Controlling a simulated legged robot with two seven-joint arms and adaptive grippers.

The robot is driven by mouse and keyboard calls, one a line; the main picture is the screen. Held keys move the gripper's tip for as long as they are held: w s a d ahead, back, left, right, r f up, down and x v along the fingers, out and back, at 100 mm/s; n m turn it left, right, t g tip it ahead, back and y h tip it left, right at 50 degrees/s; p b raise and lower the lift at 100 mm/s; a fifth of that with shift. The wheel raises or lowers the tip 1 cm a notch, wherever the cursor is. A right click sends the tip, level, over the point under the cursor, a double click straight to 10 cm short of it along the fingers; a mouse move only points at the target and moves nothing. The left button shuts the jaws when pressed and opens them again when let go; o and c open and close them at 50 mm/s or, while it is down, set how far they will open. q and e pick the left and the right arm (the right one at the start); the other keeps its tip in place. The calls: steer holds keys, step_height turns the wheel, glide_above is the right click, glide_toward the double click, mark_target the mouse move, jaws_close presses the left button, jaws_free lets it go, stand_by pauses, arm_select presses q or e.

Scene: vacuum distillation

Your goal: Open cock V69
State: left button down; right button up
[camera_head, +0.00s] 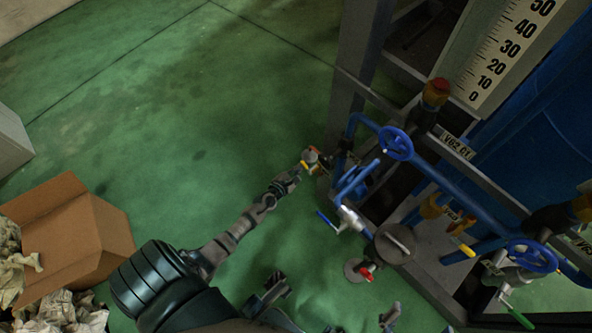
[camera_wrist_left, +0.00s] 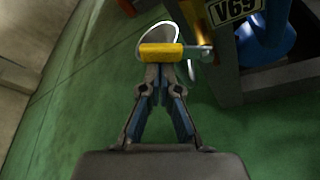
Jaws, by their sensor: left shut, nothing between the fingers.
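Cock V69 shows in the left wrist view by its yellow handle (camera_wrist_left: 162,53), which lies level across the picture, joined to a metal stem at its right. The V69 label (camera_wrist_left: 235,10) is on the frame above right. In the head view the cock's yellow handle (camera_head: 305,167) is small, at the rack's left corner. My left gripper (camera_head: 297,172) is shut, its fingertips (camera_wrist_left: 160,72) right at the handle's near edge; I cannot tell whether they touch. The handle is not between the fingers. My right gripper (camera_head: 332,302) shows at the bottom of the head view, fingers apart and empty.
The rack's blue pipes (camera_head: 440,180), blue handwheels (camera_head: 396,143) and a red-handled valve (camera_head: 366,275) stand right of my left gripper. An open cardboard box (camera_head: 75,235) with paper is at the left. The green floor (camera_head: 180,100) between is clear.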

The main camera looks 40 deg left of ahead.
arm_select(q)
steer(key=r+m+y+p, duration=0.1)
steer(key=d+r+m, duration=0.1)
steer(key=m, duration=0.1)
steer(key=shift+w+m+t+y+p, duration=0.1)
steer(key=shift+m+t+y+p, duration=0.2)
steer(key=shift+t+y+p, duration=0.1)
steer(key=shift+d+r+m, duration=0.15)
steer(key=shift+r+m, duration=0.05)
steer(key=shift+m, duration=0.6)
steer(key=m, duration=0.1)
steer(key=d+r+m+t+y+p, duration=0.1)
steer(key=m, duration=0.1)
steer(key=shift+d, duration=0.3)
arm_select(e)
steer(key=w+f+n+g, duration=0.1)
steer(key=w+f+g, duration=0.4)
steer(key=g, duration=0.1)
steer(key=shift+a, duration=0.45)
arm_select(q)
steer(key=shift+d, duration=0.1)
arm_select(e)
steer(key=shift+f, duration=0.25)
